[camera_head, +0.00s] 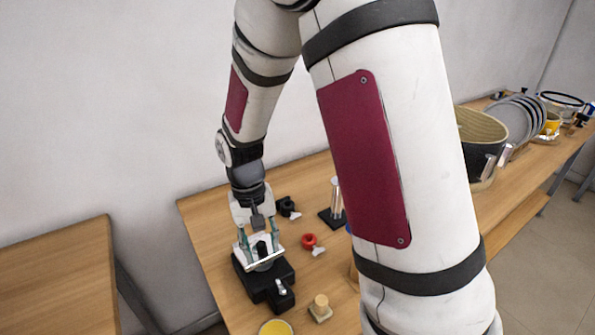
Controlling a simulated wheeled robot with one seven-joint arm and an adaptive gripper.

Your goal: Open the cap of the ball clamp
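The ball clamp (265,281) is a black block with a silver plate on top, standing on the wooden table at lower left of centre. A small black knob (262,249) rises from the silver plate (264,265), and a small silver-topped lever piece (281,289) sticks out at the front. My gripper (259,243) points down directly over the clamp. Its two greenish fingers are spread apart, one on each side of the knob. Whether the fingertips touch the plate is too small to tell. I cannot make out whether the cap is shut.
A red-handled piece (309,241), a black-handled piece (288,207) and a metal post (337,200) stand right of the clamp. A wooden block (320,306) and a yellow round thing (275,328) are nearer. My arm hides the table's middle.

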